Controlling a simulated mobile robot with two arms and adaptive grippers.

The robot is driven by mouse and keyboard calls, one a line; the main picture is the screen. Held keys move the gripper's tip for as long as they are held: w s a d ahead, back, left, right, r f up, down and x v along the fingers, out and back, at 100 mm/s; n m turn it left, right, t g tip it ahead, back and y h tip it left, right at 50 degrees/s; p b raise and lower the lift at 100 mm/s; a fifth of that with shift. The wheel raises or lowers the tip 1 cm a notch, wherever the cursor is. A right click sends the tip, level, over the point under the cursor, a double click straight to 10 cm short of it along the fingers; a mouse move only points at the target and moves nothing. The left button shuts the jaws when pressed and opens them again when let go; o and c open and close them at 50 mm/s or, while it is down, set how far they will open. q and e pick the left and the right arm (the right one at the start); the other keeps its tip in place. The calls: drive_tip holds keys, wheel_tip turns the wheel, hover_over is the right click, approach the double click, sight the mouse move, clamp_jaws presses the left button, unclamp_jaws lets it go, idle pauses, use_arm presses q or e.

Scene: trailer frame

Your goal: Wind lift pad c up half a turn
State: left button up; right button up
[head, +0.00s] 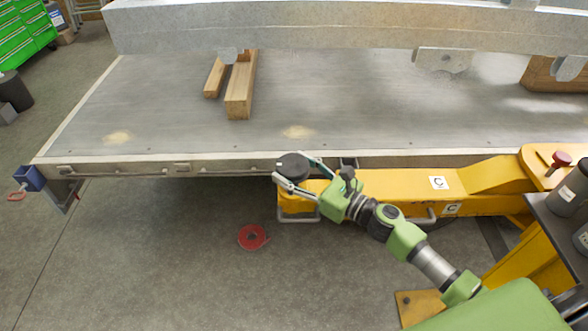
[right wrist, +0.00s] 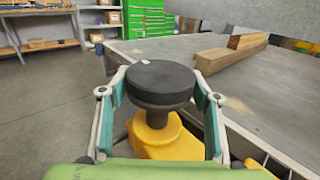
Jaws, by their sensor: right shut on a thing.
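Lift pad c is a round black disc (head: 292,166) on a stem at the end of a yellow lift arm (head: 395,184) that carries "C" labels. In the head view it sits at the front edge of the grey table. The right wrist view shows the pad (right wrist: 159,84) close up, with its dark stem going down into the yellow arm end (right wrist: 155,137). My right gripper (head: 302,173) has one finger on each side of the pad and is shut on it; in the right wrist view its fingers (right wrist: 159,95) flank the rim. My left gripper is out of view.
The grey table (head: 180,100) lies just behind the pad, with wooden blocks (head: 240,90) on it and a grey metal beam (head: 300,28) above. A red ring-shaped roll (head: 253,237) lies on the floor. A red knob (head: 561,159) stands on the yellow lift at the right.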

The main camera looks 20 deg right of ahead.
drive_tip(key=shift+s+f+n+g+y, duration=0.1)
drive_tip(key=shift+f+n+g+y, duration=0.1)
drive_tip(key=shift+n+g+y, duration=0.25)
drive_tip(key=o, duration=1)
drive_tip(key=shift+o, duration=0.6)
drive_tip(key=shift+r, duration=0.1)
drive_tip(key=v, duration=1.1)
drive_tip(key=shift+s+d, duration=0.3)
